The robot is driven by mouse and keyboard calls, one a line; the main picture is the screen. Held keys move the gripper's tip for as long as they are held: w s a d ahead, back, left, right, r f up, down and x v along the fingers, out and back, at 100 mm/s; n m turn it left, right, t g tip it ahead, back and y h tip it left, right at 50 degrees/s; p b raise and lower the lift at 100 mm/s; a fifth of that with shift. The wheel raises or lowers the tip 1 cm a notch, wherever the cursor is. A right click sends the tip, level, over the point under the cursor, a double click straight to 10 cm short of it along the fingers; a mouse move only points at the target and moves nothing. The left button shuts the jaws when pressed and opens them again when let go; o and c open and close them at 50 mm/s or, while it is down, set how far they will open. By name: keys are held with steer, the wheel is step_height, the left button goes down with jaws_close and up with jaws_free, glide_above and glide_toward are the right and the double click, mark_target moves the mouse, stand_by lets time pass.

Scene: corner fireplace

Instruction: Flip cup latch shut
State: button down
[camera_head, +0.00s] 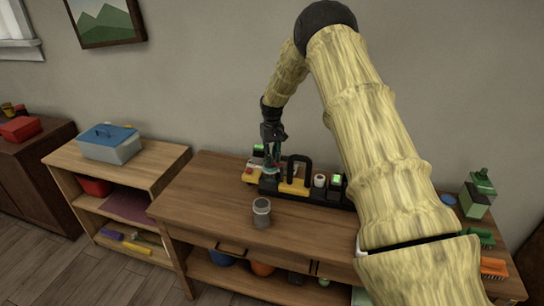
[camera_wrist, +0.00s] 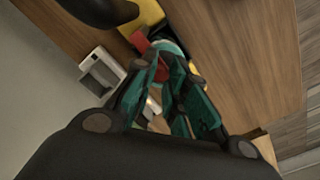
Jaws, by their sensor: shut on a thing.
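The grey cup (camera_head: 261,213) stands upright on the wooden table, in front of a black-and-yellow board (camera_head: 307,192) and apart from my gripper. My gripper (camera_head: 270,160) points down at the left part of this board. In the wrist view, the teal fingers of my gripper (camera_wrist: 168,68) close in around a small red piece (camera_wrist: 148,68) beside a pale rounded part (camera_wrist: 168,47). The fingers hide much of the contact. No latch can be made out clearly on the grey cup.
A black handle (camera_head: 297,168) rises from the board, right beside my gripper. A white cylinder (camera_head: 319,181) and a green-lit box (camera_head: 337,180) sit to its right. A blue-lidded box (camera_head: 110,146) stands on the left shelf. The table front left is clear.

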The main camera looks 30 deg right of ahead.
steer(key=c, duration=1.4)
jaws_free()
step_height(320, 180, up, 12)
steer(key=shift+f, duration=0.1)
